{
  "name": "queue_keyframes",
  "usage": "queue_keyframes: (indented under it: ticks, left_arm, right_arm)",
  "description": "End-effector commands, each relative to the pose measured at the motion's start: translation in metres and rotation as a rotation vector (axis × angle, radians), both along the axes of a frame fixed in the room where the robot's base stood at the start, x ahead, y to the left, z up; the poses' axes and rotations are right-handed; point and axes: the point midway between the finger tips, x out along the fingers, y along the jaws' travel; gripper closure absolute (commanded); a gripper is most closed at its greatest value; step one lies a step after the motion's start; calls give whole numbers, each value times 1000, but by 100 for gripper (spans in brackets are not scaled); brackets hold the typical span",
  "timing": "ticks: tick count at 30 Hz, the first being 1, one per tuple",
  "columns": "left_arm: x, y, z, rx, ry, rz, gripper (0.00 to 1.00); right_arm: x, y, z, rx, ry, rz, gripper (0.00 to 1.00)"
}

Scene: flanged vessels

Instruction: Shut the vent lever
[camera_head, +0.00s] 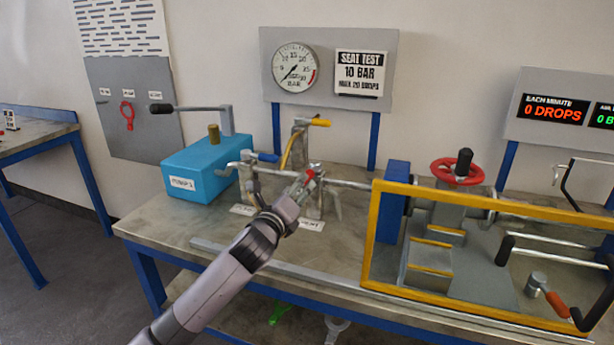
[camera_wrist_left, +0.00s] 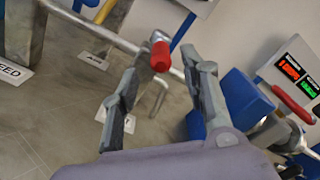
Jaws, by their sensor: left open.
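The vent lever (camera_head: 308,175) has a red grip and sits on the pipework at the front of the bench. In the left wrist view, its red grip (camera_wrist_left: 160,56) points toward the camera, between and just beyond my fingertips. My left gripper (camera_head: 303,192) reaches in from the lower left and covers part of the valve. In the wrist view the left gripper (camera_wrist_left: 166,82) is open, with one finger on each side of the red grip. I cannot tell whether a finger touches it. A label under the left finger is mostly hidden. My right gripper is not in view.
A blue-handled lever (camera_head: 265,157) and a yellow-handled lever (camera_head: 320,122) are close by. A blue pump box (camera_head: 198,168) stands left. A yellow guard frame (camera_head: 376,235) and a red handwheel (camera_head: 456,172) are to the right. A gauge (camera_head: 295,67) hangs behind; the drops display reads 0 (camera_head: 552,110).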

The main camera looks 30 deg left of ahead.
Motion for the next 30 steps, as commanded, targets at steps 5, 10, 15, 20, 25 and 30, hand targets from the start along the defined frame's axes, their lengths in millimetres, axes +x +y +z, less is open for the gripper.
queue_keyframes:
  ticks: [5, 10, 15, 20, 25, 30]
  left_arm:
    - [36, 8, 1, -5, -1, 0, 59]
    - [58, 14, 0, -2, 0, 1, 59]
    - [67, 15, 0, -3, -1, -1, 59]
    - [68, 16, -1, -2, 1, -1, 59]
    - [68, 16, -1, -2, 1, -1, 62]
    - [68, 16, -1, -2, 1, -1, 74]
  right_arm:
    - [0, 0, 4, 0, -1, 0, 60]
    - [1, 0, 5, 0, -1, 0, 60]
    - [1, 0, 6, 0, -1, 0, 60]
    - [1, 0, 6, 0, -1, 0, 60]
    - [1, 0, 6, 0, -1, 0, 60]
    - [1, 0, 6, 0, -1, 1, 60]
